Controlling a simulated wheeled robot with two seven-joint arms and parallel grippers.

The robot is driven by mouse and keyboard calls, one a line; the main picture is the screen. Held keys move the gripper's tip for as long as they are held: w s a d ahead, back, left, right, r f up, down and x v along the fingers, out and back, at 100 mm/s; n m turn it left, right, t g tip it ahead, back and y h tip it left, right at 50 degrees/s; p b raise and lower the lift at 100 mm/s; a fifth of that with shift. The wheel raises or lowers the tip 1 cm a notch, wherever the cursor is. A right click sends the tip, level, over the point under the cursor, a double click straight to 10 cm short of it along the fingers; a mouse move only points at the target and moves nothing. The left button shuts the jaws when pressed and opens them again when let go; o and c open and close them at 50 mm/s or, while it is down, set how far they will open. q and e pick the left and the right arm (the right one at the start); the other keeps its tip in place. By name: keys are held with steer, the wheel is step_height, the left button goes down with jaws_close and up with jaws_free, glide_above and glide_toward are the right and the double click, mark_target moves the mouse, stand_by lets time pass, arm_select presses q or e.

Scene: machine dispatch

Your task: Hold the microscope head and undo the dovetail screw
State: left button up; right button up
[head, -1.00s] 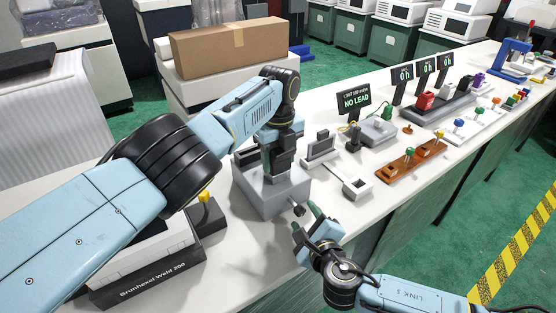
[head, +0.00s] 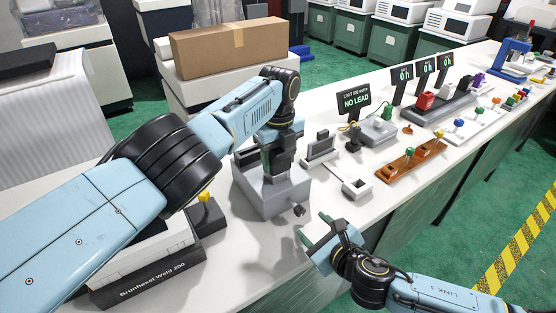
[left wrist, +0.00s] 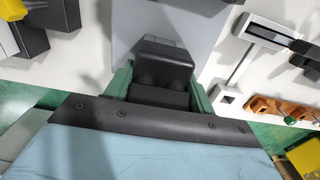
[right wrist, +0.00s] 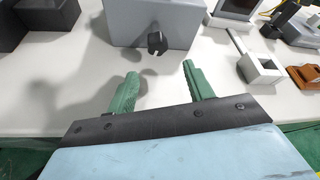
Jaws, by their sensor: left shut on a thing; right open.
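The microscope head (left wrist: 165,62) is a black block seen in the left wrist view, between the green fingers of my left gripper (left wrist: 160,95), which is shut on it. In the head view the left gripper (head: 279,158) is above a grey block-shaped stand (head: 268,196), and my arm hides much of the head. The dovetail screw (right wrist: 157,42) is a dark knob on the front face of the stand; it also shows in the head view (head: 299,210). My right gripper (right wrist: 160,88) is open and empty, just in front of the knob and apart from it.
A box labelled Brunhexel Weld 200 (head: 150,282) stands left of the stand. A grey and white square-ended part (head: 357,188), an orange rack (head: 408,163) and a NO LEAD sign (head: 356,101) are to the right. The table's front edge is near my right gripper.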

mark_target(302, 212)
steer(key=m, duration=0.1)
steer(key=m+g+y, duration=0.1)
steer(key=shift+d+r+m, duration=0.15)
steer(key=shift+r+m, duration=0.25)
steer(key=shift+w+a+y, duration=0.3)
steer(key=shift+w+a, duration=0.65)
steer(key=shift+w, duration=0.2)
steer(key=shift+w+a, duration=0.5)
steer(key=shift+w, duration=0.25)
steer(key=c, duration=1)
